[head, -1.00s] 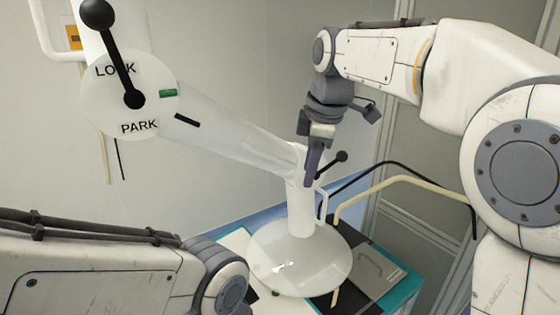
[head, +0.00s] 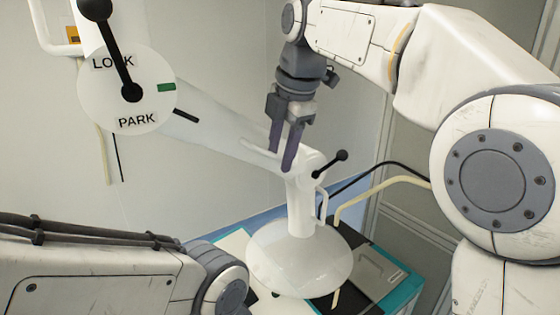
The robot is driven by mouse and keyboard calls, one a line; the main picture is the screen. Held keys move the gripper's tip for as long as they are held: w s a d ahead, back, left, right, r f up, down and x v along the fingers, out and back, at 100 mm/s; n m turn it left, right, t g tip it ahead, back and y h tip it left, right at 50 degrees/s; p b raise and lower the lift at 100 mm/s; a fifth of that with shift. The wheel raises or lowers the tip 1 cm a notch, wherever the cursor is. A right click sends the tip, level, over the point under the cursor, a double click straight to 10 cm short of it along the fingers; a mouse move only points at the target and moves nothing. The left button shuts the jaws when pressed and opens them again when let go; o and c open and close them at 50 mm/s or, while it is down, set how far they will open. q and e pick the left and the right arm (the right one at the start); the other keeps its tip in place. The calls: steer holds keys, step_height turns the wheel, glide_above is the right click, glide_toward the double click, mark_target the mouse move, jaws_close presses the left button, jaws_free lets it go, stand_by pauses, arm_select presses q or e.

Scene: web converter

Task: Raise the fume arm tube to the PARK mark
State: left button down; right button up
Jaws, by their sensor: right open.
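The white fume arm tube (head: 220,128) slopes down to the right from the round dial to an elbow joint. The white dial (head: 100,110) carries the words LOCK and PARK (head: 136,120), a green mark (head: 166,88) and a black ball-ended lever (head: 116,55) pointing up. A white hood (head: 300,265) hangs at the lower end, with a side handle (head: 322,203). My right gripper (head: 281,160) is open, fingers pointing down at the tube near the elbow; contact is unclear.
A black ball-ended knob (head: 330,165) sticks out at the elbow. A teal-edged case (head: 385,275) lies below the hood. Black and cream hoses (head: 390,183) run at the right. Walls stand close behind.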

steer(key=shift+x, duration=0.95)
jaws_close()
steer(key=shift+r, duration=0.1)
stand_by(0.7)
